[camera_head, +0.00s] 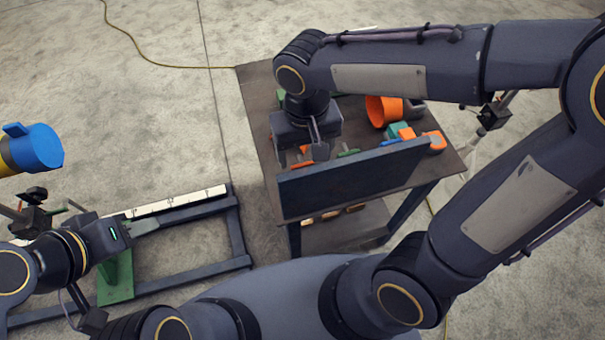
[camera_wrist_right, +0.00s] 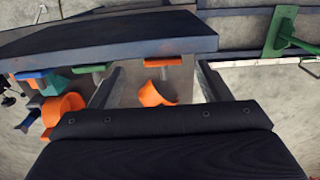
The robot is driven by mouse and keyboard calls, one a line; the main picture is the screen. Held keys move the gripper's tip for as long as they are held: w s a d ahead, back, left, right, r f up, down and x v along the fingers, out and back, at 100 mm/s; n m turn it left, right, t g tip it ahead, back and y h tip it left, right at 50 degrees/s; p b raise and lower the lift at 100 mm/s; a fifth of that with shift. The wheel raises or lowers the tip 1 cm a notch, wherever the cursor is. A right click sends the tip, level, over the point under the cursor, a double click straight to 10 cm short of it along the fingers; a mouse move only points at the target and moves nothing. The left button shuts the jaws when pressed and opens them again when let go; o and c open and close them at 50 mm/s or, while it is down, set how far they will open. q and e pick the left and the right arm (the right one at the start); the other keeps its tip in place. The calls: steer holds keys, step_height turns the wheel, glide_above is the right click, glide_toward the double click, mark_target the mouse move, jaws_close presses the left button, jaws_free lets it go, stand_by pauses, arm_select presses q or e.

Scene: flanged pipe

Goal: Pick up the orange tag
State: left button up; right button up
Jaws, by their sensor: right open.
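The orange tag, which looks like a small curved orange piece (camera_wrist_right: 153,94), shows in the right wrist view on the cart top, between my right gripper's two fingers and beyond their tips. My right gripper (camera_wrist_right: 157,82) is open and empty, pointing down at it. In the head view the right gripper (camera_head: 316,146) is over the cart's left part, and small orange pieces show beside and below it, partly hidden. My left gripper (camera_head: 135,228) is at the lower left, far from the cart; its fingers are too unclear to judge.
A dark upright panel (camera_head: 355,178) runs along the cart's near edge, close to the right gripper. An orange cup (camera_head: 382,110) and several coloured-handled tools stand on the cart (camera_head: 258,95). A blue and yellow pipe (camera_head: 38,147) is at far left.

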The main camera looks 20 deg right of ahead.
mark_target(302, 163)
steer(key=f, duration=0.7)
steer(key=shift+w+a+f+p, duration=0.2)
steer(key=shift+w+f+p, duration=0.1)
steer(key=shift+w, duration=0.1)
steer(key=c, duration=1)
steer(key=shift+c, duration=0.2)
steer(key=shift+r, duration=0.15)
